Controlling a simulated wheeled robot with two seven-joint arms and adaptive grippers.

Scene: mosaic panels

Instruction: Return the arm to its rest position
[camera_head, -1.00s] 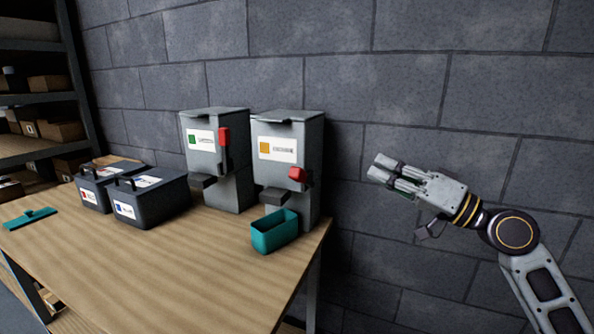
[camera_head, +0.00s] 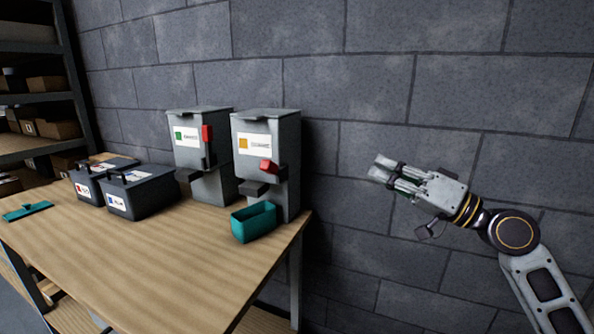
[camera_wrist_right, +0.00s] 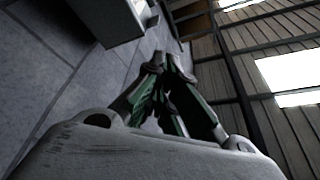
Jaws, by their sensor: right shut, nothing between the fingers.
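My right arm comes in from the lower right in the head view. Its gripper (camera_head: 380,168) is raised in the air, right of the table (camera_head: 150,270) and in front of the wall, pointing left. It is shut and empty; its fingers also show together in the right wrist view (camera_wrist_right: 178,62). It touches nothing. My left gripper is not in view.
Two grey dispensers, one with a green label (camera_head: 198,150) and one with an orange label (camera_head: 264,160), stand at the table's back. A teal bin (camera_head: 254,224) sits before the right one. Two dark boxes (camera_head: 140,194) and a teal scraper (camera_head: 27,211) lie left. Shelves (camera_head: 40,90) stand far left.

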